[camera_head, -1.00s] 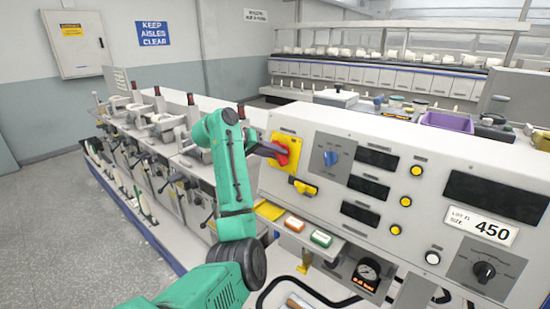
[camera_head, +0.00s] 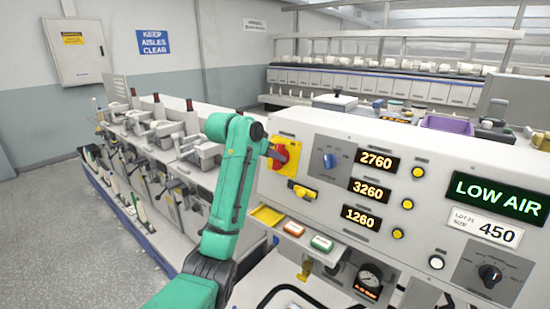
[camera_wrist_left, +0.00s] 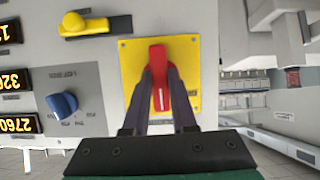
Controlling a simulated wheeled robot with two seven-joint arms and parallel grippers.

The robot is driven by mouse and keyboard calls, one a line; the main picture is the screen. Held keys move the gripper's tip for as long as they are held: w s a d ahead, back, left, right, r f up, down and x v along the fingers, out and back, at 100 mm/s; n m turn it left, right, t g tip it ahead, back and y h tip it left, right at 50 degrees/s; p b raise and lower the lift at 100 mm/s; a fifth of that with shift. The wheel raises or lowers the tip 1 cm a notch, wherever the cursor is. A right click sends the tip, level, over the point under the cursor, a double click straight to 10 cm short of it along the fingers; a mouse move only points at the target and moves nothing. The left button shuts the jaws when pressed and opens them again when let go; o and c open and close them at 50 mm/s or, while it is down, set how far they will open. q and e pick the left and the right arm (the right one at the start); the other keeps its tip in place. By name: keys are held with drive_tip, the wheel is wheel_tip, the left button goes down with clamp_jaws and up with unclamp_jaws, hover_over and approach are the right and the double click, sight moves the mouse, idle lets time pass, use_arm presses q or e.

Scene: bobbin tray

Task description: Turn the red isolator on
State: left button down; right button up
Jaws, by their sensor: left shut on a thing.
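The red isolator (camera_head: 280,152) is a red handle on a yellow square plate (camera_head: 291,149) at the left end of the grey control panel. In the left wrist view the red handle (camera_wrist_left: 158,75) stands lengthwise, upright in the picture, on the yellow plate (camera_wrist_left: 187,60). My left gripper (camera_wrist_left: 160,85) has its two dark fingers on either side of the handle, shut on it. In the head view the gripper (camera_head: 274,153) reaches the handle from the left and partly covers it. The displays read 2760, 3260 and 1260, and a green LOW AIR sign (camera_head: 497,197) is lit.
A blue knob (camera_head: 329,160) is right of the isolator, and a yellow lever switch (camera_head: 301,190) is below it. Bobbin machinery (camera_head: 160,130) stands at left.

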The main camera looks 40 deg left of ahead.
use_arm(q)
drive_tip(key=shift+r, duration=0.25)
drive_tip(key=c, duration=0.7)
unclamp_jaws()
drive_tip(key=shift+f, duration=0.1)
drive_tip(key=shift+s, duration=0.1)
drive_tip(key=b+v, duration=0.2)
drive_tip(key=v, duration=1.2)
drive_tip(key=shift+s+d, duration=0.1)
drive_tip(key=shift+s, duration=0.15)
